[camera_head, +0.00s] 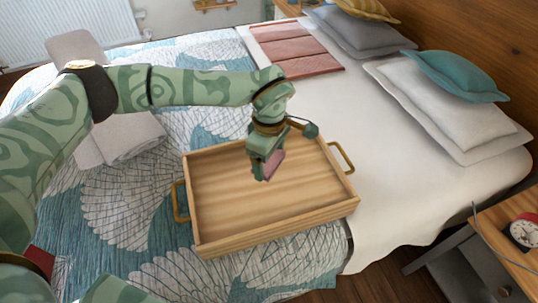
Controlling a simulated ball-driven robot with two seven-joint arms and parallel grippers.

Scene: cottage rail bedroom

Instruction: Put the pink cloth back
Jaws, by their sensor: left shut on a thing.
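My left gripper (262,172) points down over the wooden tray (209,245) and is shut on a small pink cloth (273,164). Only part of the cloth shows beside the fingers. The cloth looks held above the tray's floor; I cannot tell whether it touches it. The tray has brass-coloured handles at both ends and looks otherwise empty. My right gripper is not in view.
The tray stands on the bed's teal and white patterned quilt (120,205). A folded pink-red textile (295,50) lies on the white sheet behind. Grey and white pillows (440,100) are at the right. A bedside table (510,225) with a red clock (524,231) stands at lower right.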

